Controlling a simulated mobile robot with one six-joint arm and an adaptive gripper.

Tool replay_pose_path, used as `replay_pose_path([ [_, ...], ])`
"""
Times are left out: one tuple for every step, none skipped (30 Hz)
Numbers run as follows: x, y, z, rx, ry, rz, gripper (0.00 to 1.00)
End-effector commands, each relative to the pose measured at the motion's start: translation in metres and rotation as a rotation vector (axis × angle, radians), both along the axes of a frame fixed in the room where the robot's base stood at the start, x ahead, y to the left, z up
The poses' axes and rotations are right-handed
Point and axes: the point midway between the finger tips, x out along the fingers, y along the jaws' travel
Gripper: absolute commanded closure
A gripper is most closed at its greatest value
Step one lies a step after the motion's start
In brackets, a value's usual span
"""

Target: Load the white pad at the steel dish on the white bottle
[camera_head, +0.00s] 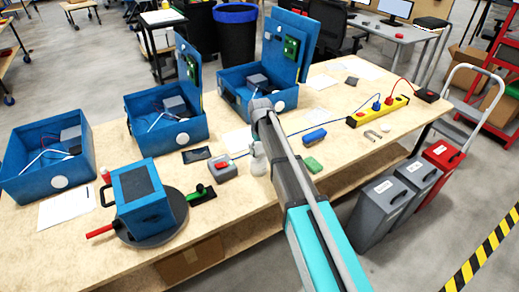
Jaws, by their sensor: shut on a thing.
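My arm reaches from the bottom right over the workbench, ending in view at a grey joint. My gripper does not show clearly; the arm seems to hide it, so I cannot see what it holds. A small whitish upright shape (258,159) stands just left of the arm at the bench's middle. It could be the white bottle, but it is too small and too close to the arm to be sure. I cannot make out a loose white pad or a steel dish; the arm may hide them.
Three open blue boxes (165,142) with white discs on their fronts line the bench. A blue case (141,200) sits on a dark round base (185,214). A yellow power strip (377,113), blue brush (314,136) and green block (312,165) lie near the arm. Bins (380,204) stand right.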

Motion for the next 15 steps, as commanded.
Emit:
replay_pose_path([
  [-0.0007,-0.0001,-0.0004,0.0,0.001,0.0,0.57],
  [-0.0006,0.0,-0.0004,0.0,0.001,0.0,0.57],
  [-0.0006,0.0,-0.0004,0.0,0.001,0.0,0.57],
  [-0.0007,0.0,-0.0004,0.0,0.001,0.0,0.57],
  [-0.0007,0.0,-0.0004,0.0,0.001,0.0,0.57],
  [-0.0006,0.0001,-0.0004,0.0,0.001,0.0,0.57],
  [-0.0006,0.0001,-0.0004,0.0,0.001,0.0,0.57],
  [-0.0007,0.0,-0.0003,0.0,0.001,0.0,0.57],
  [-0.0007,0.0002,0.0001,0.0,0.001,0.0,0.57],
  [-0.0007,0.0002,0.0006,0.0,0.001,0.0,0.57],
  [-0.0007,0.0002,0.0014,0.0,0.001,0.0,0.57],
  [-0.0007,0.0002,0.0027,0.0,0.001,0.0,0.57],
  [-0.0006,0.0002,0.004,0.0,0.001,0.0,0.57],
  [-0.0006,0.0002,0.0055,0.0,0.001,0.0,0.57],
  [-0.0005,0.0003,0.0077,-0.001,0.001,0.0,0.57],
])
